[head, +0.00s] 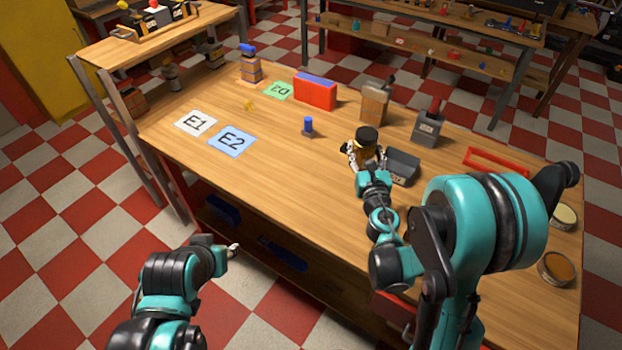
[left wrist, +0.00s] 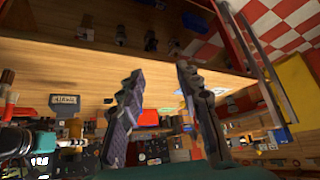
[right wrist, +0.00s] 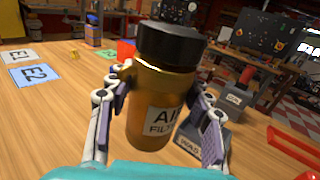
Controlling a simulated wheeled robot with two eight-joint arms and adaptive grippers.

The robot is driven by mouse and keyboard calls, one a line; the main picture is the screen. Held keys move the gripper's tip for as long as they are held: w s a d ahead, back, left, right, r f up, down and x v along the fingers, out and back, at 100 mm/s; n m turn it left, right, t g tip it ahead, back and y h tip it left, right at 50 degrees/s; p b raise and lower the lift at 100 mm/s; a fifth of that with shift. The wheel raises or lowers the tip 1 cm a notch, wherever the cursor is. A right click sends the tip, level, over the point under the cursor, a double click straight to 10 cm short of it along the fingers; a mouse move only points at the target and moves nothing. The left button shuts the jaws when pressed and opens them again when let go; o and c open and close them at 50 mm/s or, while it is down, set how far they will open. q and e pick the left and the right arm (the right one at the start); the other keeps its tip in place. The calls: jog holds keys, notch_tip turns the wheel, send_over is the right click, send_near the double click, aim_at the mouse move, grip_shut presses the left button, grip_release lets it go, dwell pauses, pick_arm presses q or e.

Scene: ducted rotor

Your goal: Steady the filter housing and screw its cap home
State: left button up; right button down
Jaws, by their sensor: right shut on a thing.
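The filter housing (right wrist: 160,100) is an amber cylinder with a white label reading AIR FILTER, in the middle of the right wrist view. A black cap (right wrist: 171,43) sits on its top; how tightly it is seated cannot be told. In the head view the cap (head: 367,135) shows above my right gripper (head: 366,158), which mostly hides the housing. My right gripper's fingers press on both sides of the housing, below the cap. My left gripper (head: 234,250) is empty off the table's front edge, well away from the housing. Its fingers stand apart in the left wrist view (left wrist: 160,76).
A grey bin (head: 403,166) stands right beside my right gripper. A blue peg piece (head: 308,127), red-and-blue block (head: 315,92) and grey boxes (head: 428,130) stand behind. Cards E1 (head: 196,122) and E2 (head: 232,141) lie at left. The front-left tabletop is clear.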

pick_arm(q)
jog(key=shift+o, duration=0.4)
jog(key=shift+a, duration=0.15)
pick_arm(e)
jog(key=shift+a, duration=0.15)
pick_arm(q)
jog(key=o, duration=0.5)
pick_arm(e)
jog(key=shift+w, duration=0.1)
pick_arm(q)
jog(key=o, duration=0.4)
pick_arm(e)
jog(key=shift+w+a, duration=0.15)
jog(key=shift+a, duration=0.1)
pick_arm(q)
jog(key=shift+r+p, duration=0.9)
jog(key=shift+p, duration=0.05)
pick_arm(e)
jog(key=a+f+m+h, duration=0.2)
jog(key=a+h, duration=0.1)
jog(key=a, duration=0.5)
jog(key=a+f+m+g+h, duration=0.1)
jog(key=a+f+m+h, duration=0.1)
jog(key=a, duration=0.6)
jog(key=shift+a+m+g+h, duration=0.15)
jog(key=shift+m+g+h, duration=0.25)
jog(key=shift+h, duration=0.9)
